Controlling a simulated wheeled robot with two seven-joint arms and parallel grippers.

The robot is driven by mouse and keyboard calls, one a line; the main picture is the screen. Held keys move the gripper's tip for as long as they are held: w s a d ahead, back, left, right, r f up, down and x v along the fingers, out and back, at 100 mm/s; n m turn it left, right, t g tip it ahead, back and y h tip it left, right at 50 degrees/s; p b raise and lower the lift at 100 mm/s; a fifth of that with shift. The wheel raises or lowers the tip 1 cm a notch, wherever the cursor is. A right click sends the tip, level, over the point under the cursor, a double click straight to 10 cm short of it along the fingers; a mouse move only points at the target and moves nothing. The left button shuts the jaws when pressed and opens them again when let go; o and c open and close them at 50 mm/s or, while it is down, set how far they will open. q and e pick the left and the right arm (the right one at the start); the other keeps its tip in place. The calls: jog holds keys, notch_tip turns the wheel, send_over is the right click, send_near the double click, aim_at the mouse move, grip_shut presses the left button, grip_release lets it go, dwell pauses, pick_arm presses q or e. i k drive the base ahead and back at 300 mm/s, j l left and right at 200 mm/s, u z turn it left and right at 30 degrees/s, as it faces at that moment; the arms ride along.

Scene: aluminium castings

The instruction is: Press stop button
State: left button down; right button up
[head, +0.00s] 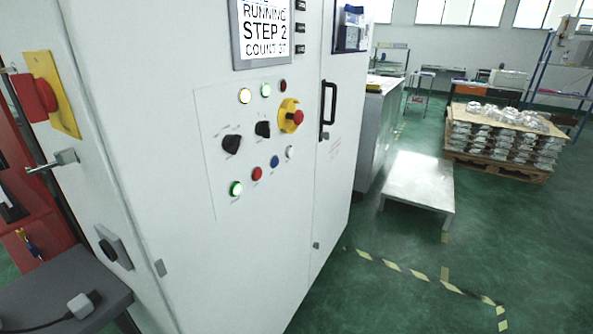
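The white control cabinet (170,110) fills the left and middle of the head view. On its front panel, a red push button (257,174) sits in the bottom row between a lit green button (236,188) and a blue button (274,161). A white button (290,152) is at that row's right end. Above is a red mushroom button on a yellow surround (291,116). The button labels are too small to read. The display (264,30) reads "RUNNING STEP 2" with a count below. Neither of my grippers is in view.
Black selector knobs (232,144) and indicator lamps (245,96) share the panel. A black door handle (328,105) is to its right. A red rotary switch on a yellow plate (50,95) sits on the cabinet's side. A grey table (60,290) stands lower left.

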aim_at(257, 175)
jog(key=i+l+u, duration=0.15)
jog(key=l, duration=1)
jog(key=l+u, duration=0.2)
jog(key=l, duration=0.95)
